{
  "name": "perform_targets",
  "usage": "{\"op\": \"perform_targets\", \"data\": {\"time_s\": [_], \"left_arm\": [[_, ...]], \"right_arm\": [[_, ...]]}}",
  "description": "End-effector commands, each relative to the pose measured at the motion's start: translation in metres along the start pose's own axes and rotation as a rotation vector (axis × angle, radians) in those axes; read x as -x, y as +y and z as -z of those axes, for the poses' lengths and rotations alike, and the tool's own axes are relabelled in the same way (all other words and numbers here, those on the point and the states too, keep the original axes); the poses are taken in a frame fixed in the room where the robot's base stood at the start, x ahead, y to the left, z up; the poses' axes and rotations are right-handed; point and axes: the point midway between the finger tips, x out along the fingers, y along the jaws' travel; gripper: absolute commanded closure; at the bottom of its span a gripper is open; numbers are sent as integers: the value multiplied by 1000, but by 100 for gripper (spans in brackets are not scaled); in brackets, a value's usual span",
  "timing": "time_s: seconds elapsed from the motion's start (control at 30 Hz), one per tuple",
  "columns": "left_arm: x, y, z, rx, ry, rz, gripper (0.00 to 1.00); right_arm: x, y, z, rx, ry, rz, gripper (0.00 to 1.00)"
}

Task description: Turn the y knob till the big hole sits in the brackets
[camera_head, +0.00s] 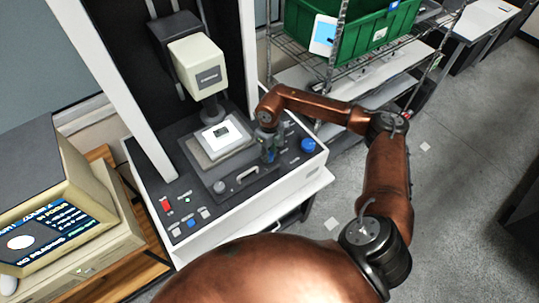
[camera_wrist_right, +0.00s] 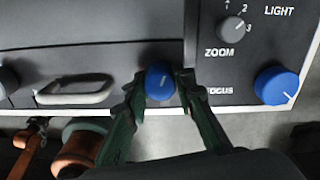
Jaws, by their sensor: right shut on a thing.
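My right gripper (camera_head: 268,150) reaches down to the front of the machine's panel. In the wrist view its two green fingers (camera_wrist_right: 161,92) are shut around a small blue knob (camera_wrist_right: 159,80) with a pale pointer line. No label for this knob is readable, so I cannot confirm its letter. The monitor screen (camera_head: 40,236) shows a white round hole (camera_head: 20,242) on dark blue, with text; brackets cannot be made out. My left gripper is not in view.
A larger blue knob (camera_wrist_right: 277,85) stands right of the fingers, below a ZOOM dial (camera_wrist_right: 231,29). The white part (camera_head: 222,134) lies on the stage under the cream optical head (camera_head: 197,62). A red switch (camera_head: 165,204) is front left. A green crate (camera_head: 352,35) sits on the wire rack.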

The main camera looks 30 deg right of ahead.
Motion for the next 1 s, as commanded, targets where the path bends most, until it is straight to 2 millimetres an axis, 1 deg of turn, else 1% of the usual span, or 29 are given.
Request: {"op": "perform_targets", "data": {"time_s": [0.03,0.07,0.3,0.57,0.67,0.77,1.0], "left_arm": [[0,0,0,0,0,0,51],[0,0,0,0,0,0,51],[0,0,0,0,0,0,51],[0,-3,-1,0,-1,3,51],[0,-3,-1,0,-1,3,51],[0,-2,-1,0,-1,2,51],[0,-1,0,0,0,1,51]], "right_arm": [[1,-1,-1,0,-3,1,100],[1,-1,-1,0,-3,1,75],[1,0,0,0,-2,1,58],[1,0,0,1,-1,0,58],[6,-1,-1,1,-2,1,58],[19,-2,-1,0,-3,3,58],[69,-1,-1,-1,-4,3,58]]}}
